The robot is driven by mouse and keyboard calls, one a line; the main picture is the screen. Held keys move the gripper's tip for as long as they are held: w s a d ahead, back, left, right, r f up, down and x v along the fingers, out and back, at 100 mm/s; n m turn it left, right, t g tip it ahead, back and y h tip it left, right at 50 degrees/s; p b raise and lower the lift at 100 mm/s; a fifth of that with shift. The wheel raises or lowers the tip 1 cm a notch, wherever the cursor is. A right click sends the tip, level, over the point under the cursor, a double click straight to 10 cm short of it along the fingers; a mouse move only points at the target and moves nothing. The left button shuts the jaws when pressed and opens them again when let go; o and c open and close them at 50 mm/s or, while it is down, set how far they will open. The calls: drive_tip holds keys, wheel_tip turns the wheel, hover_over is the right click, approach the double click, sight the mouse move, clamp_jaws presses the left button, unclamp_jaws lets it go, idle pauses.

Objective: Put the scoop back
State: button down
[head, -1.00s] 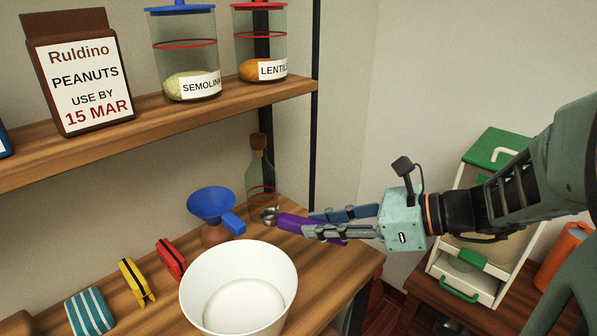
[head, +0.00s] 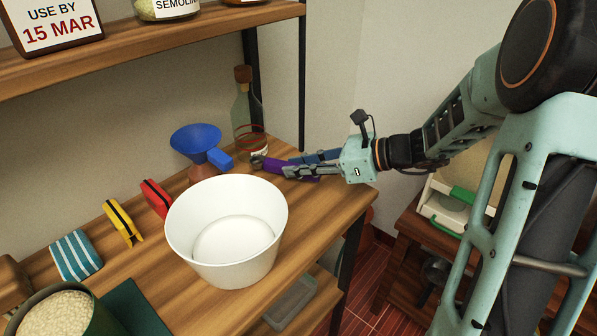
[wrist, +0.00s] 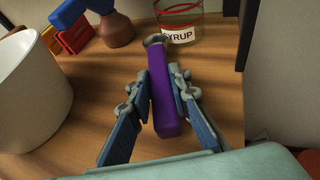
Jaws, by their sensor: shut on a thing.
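The scoop (head: 275,165) has a purple handle and a small metal bowl, and it points left toward the bottle. My gripper (head: 292,168) is shut on the purple handle at the right end of the wooden counter. In the wrist view the purple handle (wrist: 162,100) runs between my two fingers (wrist: 157,80), with the metal bowl at its far end, just in front of the syrup bottle. I cannot tell whether the scoop touches the counter or the bottle.
A corked syrup bottle (head: 243,115) stands behind the scoop, with a blue funnel (head: 196,138) to its left. A large white bowl (head: 227,255) stands in front. Red (head: 156,198), yellow (head: 122,222) and striped (head: 76,256) items line the left. A shelf (head: 170,48) hangs above.

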drive_tip(key=shift+f, duration=0.4)
drive_tip(key=shift+f, duration=0.15)
drive_tip(key=c, duration=1.8)
unclamp_jaws()
drive_tip(key=shift+r, duration=0.2)
drive_tip(key=p+v, duration=0.2)
drive_tip(key=v, duration=1)
drive_tip(key=shift+s, duration=0.1)
